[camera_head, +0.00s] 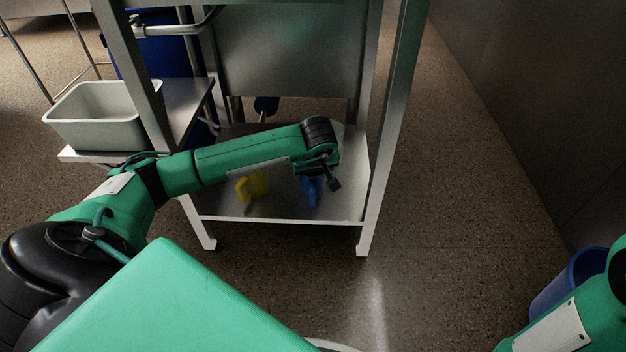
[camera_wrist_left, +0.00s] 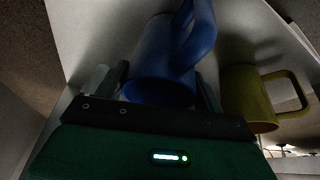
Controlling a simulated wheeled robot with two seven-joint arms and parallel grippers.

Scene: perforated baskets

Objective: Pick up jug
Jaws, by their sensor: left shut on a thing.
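A blue jug (camera_head: 311,191) stands on the low metal shelf (camera_head: 270,207) under the steel frame, partly hidden by my left arm. In the left wrist view the blue jug (camera_wrist_left: 165,62) fills the space between the two fingers of my left gripper (camera_wrist_left: 160,88), which is shut on it. In the head view my left wrist hides most of the gripper. A yellow jug (camera_head: 254,187) stands to the left of the blue one. It also shows in the left wrist view (camera_wrist_left: 245,98), beside the gripper with its handle pointing away. My right gripper is out of view.
Steel legs (camera_head: 385,140) bound the shelf on both sides, close to my left arm. A grey tub (camera_head: 100,132) stands on a ledge at the left. A blue bin (camera_head: 570,283) is at the lower right. The floor right of the frame is clear.

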